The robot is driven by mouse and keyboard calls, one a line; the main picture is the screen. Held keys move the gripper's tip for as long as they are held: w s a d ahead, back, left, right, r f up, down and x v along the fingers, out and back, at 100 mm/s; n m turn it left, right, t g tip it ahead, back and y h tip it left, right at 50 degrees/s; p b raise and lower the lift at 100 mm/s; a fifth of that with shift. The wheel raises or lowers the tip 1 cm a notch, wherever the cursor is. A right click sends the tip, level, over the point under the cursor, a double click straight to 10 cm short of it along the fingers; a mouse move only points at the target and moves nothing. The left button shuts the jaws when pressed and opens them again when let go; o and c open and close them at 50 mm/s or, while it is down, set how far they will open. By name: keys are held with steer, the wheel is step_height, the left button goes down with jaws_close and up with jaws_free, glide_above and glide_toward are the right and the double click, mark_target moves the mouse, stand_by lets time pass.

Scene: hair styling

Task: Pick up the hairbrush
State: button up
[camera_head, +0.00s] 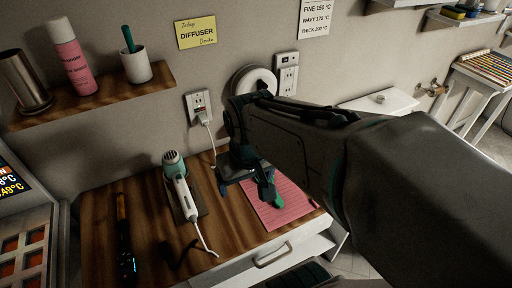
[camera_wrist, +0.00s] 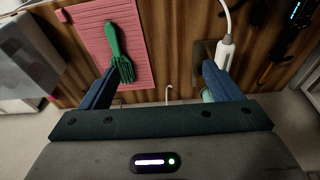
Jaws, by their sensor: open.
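The green hairbrush (camera_wrist: 122,66) lies on a pink ribbed mat (camera_wrist: 92,45) in the wrist view, its handle pointing away from my gripper. In the head view only a bit of green (camera_head: 278,200) shows on the pink mat (camera_head: 293,206); my gripper hides much of it. My gripper (camera_head: 245,184) is open above the wooden counter, beside the mat. In the wrist view my gripper (camera_wrist: 160,72) has its fingers wide apart with nothing between them. The brush head is close to the left finger in the picture; I cannot tell whether they touch.
A white hair dryer (camera_head: 182,188) rests on a dark pad left of my gripper. A black styling iron (camera_head: 125,235) lies farther left. A wall shelf (camera_head: 110,92) holds a tumbler, a pink spray can and a white cup. A drawer handle (camera_head: 272,256) juts from the counter front.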

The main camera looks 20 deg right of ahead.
steer(key=w+d+f+g+p, duration=0.1)
steer(key=w+d+f, duration=0.3)
steer(key=w+d, duration=0.3)
steer(key=w+d+f+g+p, duration=0.2)
steer(key=w+d+f, duration=0.3)
steer(key=w, duration=0.4)
steer(key=shift+m, duration=0.3)
steer(key=f, duration=0.4)
steer(key=f+p, duration=0.1)
steer(key=f, duration=0.3)
steer(key=d+f, duration=0.1)
steer(key=f, duration=0.3)
steer(key=shift+w+f, duration=0.15)
steer(key=shift+f, duration=0.15)
steer(key=c, duration=1.1)
